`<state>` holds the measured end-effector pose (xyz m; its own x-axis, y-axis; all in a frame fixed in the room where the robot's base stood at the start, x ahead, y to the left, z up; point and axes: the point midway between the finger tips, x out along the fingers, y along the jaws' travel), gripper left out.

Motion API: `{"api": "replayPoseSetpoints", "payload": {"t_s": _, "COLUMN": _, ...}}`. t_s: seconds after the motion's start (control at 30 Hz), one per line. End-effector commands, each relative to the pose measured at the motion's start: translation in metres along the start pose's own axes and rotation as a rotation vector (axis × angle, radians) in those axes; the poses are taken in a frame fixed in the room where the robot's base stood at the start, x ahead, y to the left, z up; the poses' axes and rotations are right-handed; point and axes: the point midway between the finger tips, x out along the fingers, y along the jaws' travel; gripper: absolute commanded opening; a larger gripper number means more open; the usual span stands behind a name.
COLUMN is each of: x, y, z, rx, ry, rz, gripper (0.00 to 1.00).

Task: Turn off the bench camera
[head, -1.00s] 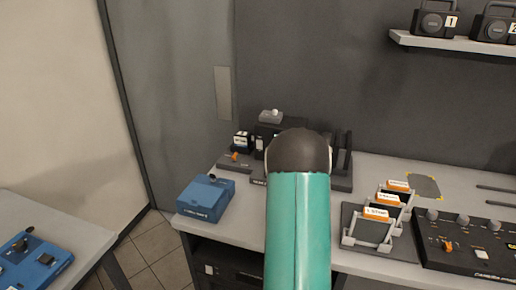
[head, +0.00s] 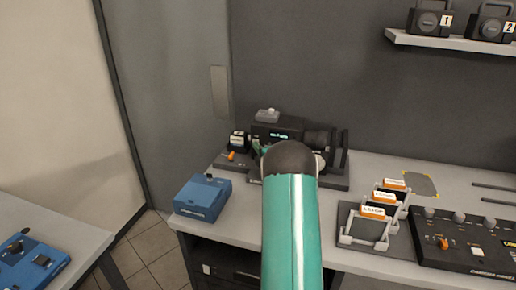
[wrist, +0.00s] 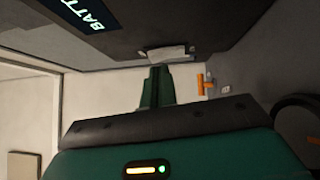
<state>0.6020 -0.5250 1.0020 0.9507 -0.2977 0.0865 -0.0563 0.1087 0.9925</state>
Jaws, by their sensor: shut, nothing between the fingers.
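The bench camera (head: 291,134) is a black body with a lens at its right, on a dark base at the back of the bench. Small lit characters show on its display. My arm hides its lower front. In the wrist view the camera's display (wrist: 88,12) is close, with letters starting "BATT". My gripper (wrist: 158,73) shows as narrow green fingers, shut and empty, just below a pale block (wrist: 168,52) on a dark surface; I cannot tell whether they touch. An orange lever (head: 232,156) stands left of the camera; an orange piece (wrist: 202,85) shows right of the fingers in the wrist view.
A blue box (head: 203,198) sits at the bench's left front corner. Orange-labelled cards stand in a rack (head: 362,238) right of my arm, beside a black control panel (head: 470,246). A shelf (head: 450,42) holds numbered black devices. Another blue box (head: 34,262) lies on the left table.

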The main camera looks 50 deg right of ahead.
Motion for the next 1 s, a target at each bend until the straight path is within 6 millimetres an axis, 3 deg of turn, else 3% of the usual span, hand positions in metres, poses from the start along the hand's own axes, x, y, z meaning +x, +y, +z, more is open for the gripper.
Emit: {"api": "replayPoseSetpoints", "payload": {"t_s": 1.0, "x": 0.0089, "y": 0.0035, "z": 0.0037, "rx": 0.0, "ry": 0.0, "rz": 0.001, "gripper": 0.0}}
